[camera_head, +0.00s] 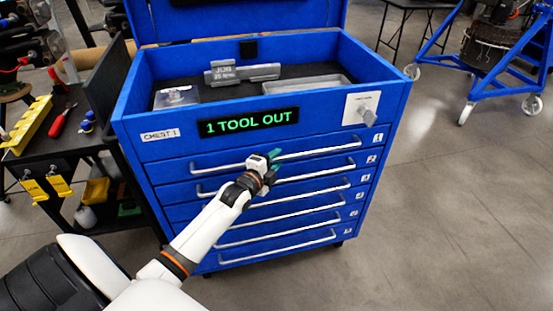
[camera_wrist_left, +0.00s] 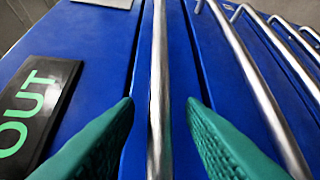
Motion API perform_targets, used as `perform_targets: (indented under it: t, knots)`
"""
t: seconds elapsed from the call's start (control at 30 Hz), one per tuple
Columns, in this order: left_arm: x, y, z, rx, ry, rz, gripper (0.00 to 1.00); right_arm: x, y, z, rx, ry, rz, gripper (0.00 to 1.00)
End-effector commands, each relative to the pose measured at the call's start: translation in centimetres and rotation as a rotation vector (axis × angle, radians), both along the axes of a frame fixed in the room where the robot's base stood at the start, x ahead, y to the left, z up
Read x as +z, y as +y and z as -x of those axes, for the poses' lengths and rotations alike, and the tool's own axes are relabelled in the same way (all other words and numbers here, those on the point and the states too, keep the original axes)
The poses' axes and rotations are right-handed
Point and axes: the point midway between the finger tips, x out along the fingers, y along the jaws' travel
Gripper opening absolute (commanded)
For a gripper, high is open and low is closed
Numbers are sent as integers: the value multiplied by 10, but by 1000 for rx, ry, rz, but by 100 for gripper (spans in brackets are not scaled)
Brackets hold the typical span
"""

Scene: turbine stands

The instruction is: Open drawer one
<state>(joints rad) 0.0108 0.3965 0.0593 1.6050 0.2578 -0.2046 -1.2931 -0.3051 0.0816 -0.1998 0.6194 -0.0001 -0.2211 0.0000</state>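The blue tool chest (camera_head: 150,140) has a stack of shut drawers with long silver bar handles. Drawer one, labelled 1, is the top one, and its handle (camera_head: 320,148) runs across the front under the sign. My left gripper (camera_head: 275,162) is at the middle of that handle. In the left wrist view its two green fingers (camera_wrist_left: 160,108) stand apart on either side of the handle bar (camera_wrist_left: 159,50), with visible gaps on both sides. The gripper is open and hides a small part of the handle in the head view. My right gripper is not in view.
A lit sign (camera_head: 248,122) reads "1 TOOL OUT". The handle of drawer two (camera_head: 330,169) is close below. The open top tray holds a metal block (camera_head: 242,73). A black cart (camera_head: 75,150) with tools stands left. The floor (camera_head: 450,210) to the right is clear.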

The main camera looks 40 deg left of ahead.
Motion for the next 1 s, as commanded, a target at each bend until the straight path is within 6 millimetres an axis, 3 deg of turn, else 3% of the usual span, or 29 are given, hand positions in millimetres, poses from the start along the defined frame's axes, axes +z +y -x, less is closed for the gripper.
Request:
perform_targets:
  t: [0.13,0.43,0.67,1.0]
  knots:
    - [-1,0,-10,-1,0,2,36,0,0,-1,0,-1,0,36]
    - [-2,0,-12,-1,1,1,36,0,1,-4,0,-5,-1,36]
    - [-2,0,-12,0,1,1,0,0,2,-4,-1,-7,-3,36]
    - [-2,-1,-13,0,2,2,0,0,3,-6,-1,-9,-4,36]
